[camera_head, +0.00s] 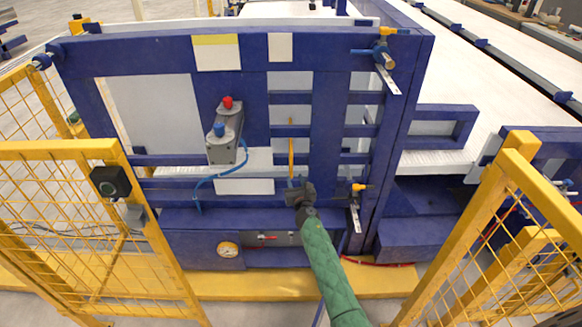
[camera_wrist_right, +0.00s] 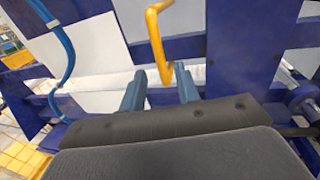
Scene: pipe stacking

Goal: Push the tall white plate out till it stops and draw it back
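White plate surfaces show through the blue frame (camera_head: 331,130): a large one (camera_head: 158,113) at the left and a smaller one (camera_head: 291,80) right of centre. I cannot tell for sure which is the tall white plate. A yellow handle (camera_head: 291,160) stands upright near the middle; in the right wrist view it is a bent yellow bar (camera_wrist_right: 157,40) in front of a white surface (camera_wrist_right: 128,18). My right gripper (camera_head: 301,190) is at the handle's lower end. In the wrist view its two fingers are apart, with the handle's end between them and gaps visible. My left gripper is out of view.
A grey box with red and blue knobs (camera_head: 224,140) and a blue hose (camera_head: 222,172) are left of the handle. Yellow mesh guards (camera_head: 70,235) stand at both sides. A valve with a metal lever (camera_head: 355,212) is close on the right.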

